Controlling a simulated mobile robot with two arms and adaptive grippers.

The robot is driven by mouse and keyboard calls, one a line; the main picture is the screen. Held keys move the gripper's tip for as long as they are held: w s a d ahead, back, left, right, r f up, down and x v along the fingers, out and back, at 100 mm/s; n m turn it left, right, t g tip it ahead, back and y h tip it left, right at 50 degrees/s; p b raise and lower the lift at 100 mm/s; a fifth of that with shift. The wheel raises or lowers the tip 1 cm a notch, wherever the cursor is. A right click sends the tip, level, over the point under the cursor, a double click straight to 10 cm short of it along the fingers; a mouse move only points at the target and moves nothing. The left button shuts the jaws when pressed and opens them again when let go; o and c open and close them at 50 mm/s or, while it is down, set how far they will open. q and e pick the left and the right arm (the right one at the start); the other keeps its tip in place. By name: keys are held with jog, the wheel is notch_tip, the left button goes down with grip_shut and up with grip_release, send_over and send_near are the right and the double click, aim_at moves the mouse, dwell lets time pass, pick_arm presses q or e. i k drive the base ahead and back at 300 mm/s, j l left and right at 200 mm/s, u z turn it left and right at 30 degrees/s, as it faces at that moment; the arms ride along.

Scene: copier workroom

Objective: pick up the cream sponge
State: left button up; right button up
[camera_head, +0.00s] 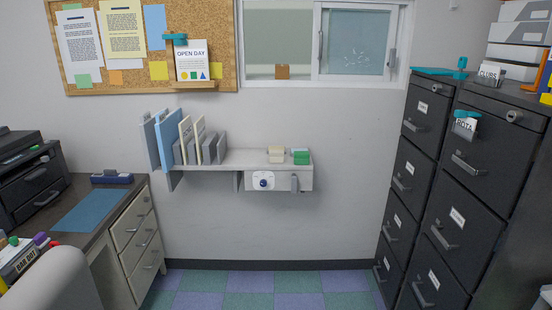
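A cream sponge (276,154) lies on the right part of the grey wall shelf (241,158), below the corkboard and window. A green block (300,157) of similar size sits just to its right, with a narrow gap between them. The sponge's front and top are unobstructed. Neither of my grippers shows in the head view, so nothing is seen touching the sponge.
Upright folders (165,140) and dividers fill the shelf's left side. A white box with a blue dial (263,181) hangs under the shelf's right end. Dark filing cabinets (450,170) stand right; a desk (95,205) with drawers stands left. The floor between is clear.

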aim_at(275, 156)
jog(key=i+l, duration=0.1)
jog(key=i, duration=0.2)
jog(key=i+l, duration=0.15)
jog(key=i, duration=0.8)
jog(key=i+j, duration=0.1)
jog(key=i, duration=0.7)
